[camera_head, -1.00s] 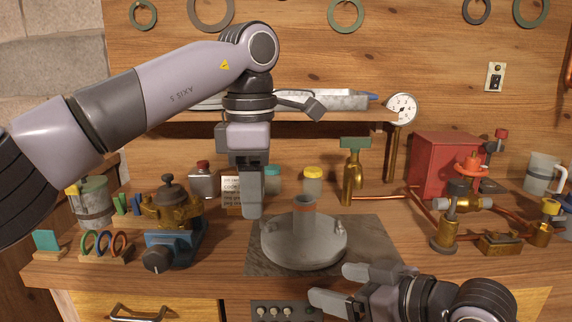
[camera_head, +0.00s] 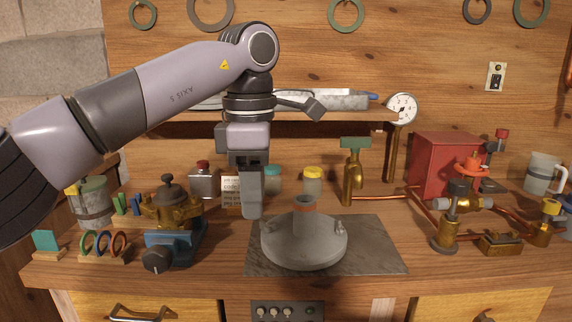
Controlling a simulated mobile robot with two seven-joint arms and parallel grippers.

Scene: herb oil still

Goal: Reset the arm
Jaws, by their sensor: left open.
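My left gripper (camera_head: 252,208) hangs pointing down above the workbench, just left of the grey still lid (camera_head: 303,245) with its short copper-rimmed neck. I see its fingers nearly edge-on; it is open and nothing shows between the fingers. It appears apart from the lid. My left arm reaches in from the left across the upper part of the view. My right gripper is not in view.
The lid sits on a grey mat (camera_head: 378,258), now clear on its right. A blue vise (camera_head: 172,250) and brass pot (camera_head: 172,205) stand left. A brass tap (camera_head: 353,170), red box (camera_head: 447,165) and copper pipes and valves (camera_head: 445,235) stand right. A shelf (camera_head: 300,115) runs behind.

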